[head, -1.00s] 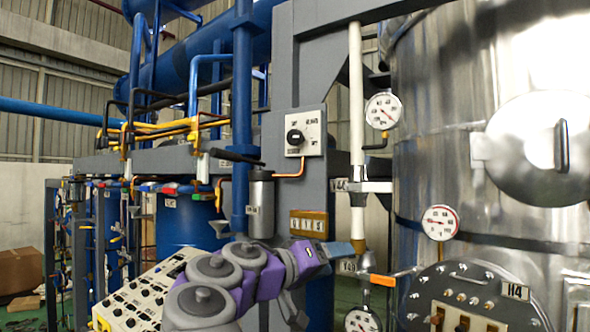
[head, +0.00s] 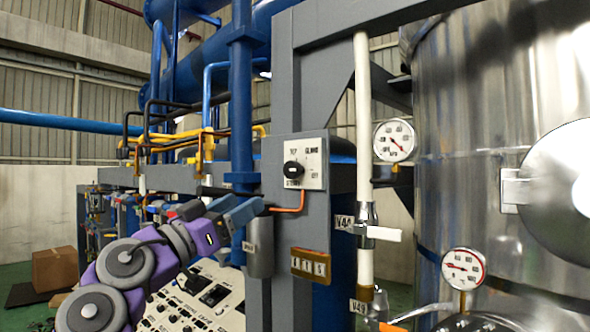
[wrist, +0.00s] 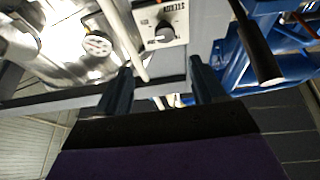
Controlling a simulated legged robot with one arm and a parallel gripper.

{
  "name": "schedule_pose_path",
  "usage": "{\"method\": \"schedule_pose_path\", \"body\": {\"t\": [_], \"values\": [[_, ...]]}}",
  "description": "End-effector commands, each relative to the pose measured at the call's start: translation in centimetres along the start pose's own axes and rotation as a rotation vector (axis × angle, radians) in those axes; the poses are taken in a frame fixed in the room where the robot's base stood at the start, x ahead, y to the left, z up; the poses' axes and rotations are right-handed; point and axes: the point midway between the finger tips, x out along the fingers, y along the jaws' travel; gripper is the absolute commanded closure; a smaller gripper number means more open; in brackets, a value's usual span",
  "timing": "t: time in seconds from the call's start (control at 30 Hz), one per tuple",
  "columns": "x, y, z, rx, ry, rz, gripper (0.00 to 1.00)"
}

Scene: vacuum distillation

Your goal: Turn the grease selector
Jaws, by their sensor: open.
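The grease selector is a white square plate with a round black knob (head: 293,170), fixed to the grey column. Its printed labels are partly readable, and the knob has a light pointer mark. The knob also shows in the wrist view (wrist: 164,32), near the top and upside down. My gripper (head: 245,208) is to the left of and below the selector in the head view, apart from it. In the wrist view the two fingers (wrist: 160,70) are spread wide with nothing between them, and the knob appears beyond the gap.
A grey cylinder (head: 260,250) hangs close to my gripper. A black bar (wrist: 258,45) shows right of the fingers in the wrist view. An orange pipe (head: 291,209) runs below the selector. A white vertical pipe (head: 363,120) and gauge (head: 394,141) stand right.

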Motion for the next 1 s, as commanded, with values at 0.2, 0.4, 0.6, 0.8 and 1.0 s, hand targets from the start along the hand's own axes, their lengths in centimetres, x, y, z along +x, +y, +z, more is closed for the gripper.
{"method": "schedule_pose_path", "body": {"t": [0.2, 0.4, 0.6, 0.8, 1.0], "values": [[3.8, -0.4, 0.1, -0.006, -0.003, 0.0, 0.31], [8.0, -0.1, 0.0, -0.006, -0.004, 0.001, 0.31], [12.4, 0.6, -0.2, -0.004, -0.005, 0.005, 0.31], [15.1, 0.1, -0.3, -0.004, -0.001, 0.001, 0.31], [15.9, -0.4, 0.0, -0.009, -0.001, -0.002, 0.31]]}}
